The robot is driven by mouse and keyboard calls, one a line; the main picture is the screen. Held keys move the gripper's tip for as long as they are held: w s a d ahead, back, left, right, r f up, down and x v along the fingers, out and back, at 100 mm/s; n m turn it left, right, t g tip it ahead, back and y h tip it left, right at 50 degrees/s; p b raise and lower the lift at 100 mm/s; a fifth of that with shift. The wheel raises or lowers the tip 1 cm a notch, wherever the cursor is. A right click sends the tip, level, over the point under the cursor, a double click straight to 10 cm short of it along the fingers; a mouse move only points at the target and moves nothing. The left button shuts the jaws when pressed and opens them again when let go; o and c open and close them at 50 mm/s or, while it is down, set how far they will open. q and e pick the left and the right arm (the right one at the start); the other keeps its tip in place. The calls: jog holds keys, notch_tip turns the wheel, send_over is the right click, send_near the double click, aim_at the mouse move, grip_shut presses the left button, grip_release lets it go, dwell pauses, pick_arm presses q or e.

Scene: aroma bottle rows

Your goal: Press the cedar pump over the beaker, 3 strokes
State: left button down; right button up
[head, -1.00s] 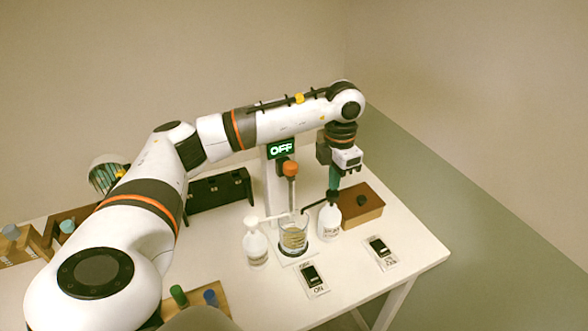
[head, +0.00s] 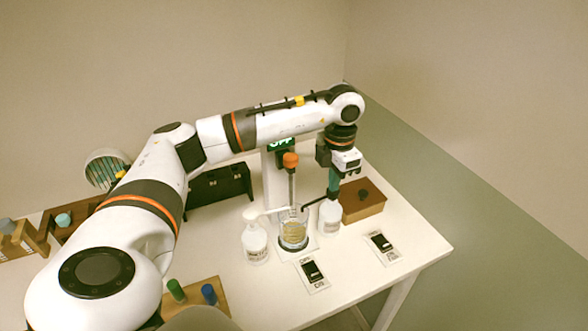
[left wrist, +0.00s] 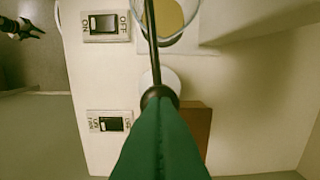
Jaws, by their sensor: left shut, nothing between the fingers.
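The beaker (head: 293,234) stands mid-table with yellowish liquid in it; it also shows in the left wrist view (left wrist: 172,22). A white pump bottle with a dark pump (head: 330,217) stands just right of it, its black spout (left wrist: 151,35) reaching over the beaker. Another white bottle with a white pump (head: 255,243) stands left of the beaker, its spout also towards it. The labels are too small to read. My left gripper (head: 333,190) is shut, empty, pointing down on the dark pump's head (left wrist: 157,96). My right gripper is not in view.
A stand with an orange-topped rod (head: 291,161) is behind the beaker. A brown box (head: 364,205) stands close right of the dark-pump bottle. Two switch plates (head: 311,273) (head: 383,249) lie in front. A black rack (head: 218,186) is behind.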

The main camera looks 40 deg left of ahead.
pick_arm(q)
jog(key=shift+r+p, duration=0.9)
jog(key=shift+r, duration=0.45)
jog(key=shift+r, duration=0.15)
notch_tip(320, 180, up, 6)
jog(key=p, duration=0.3)
jog(key=shift+p, duration=0.35)
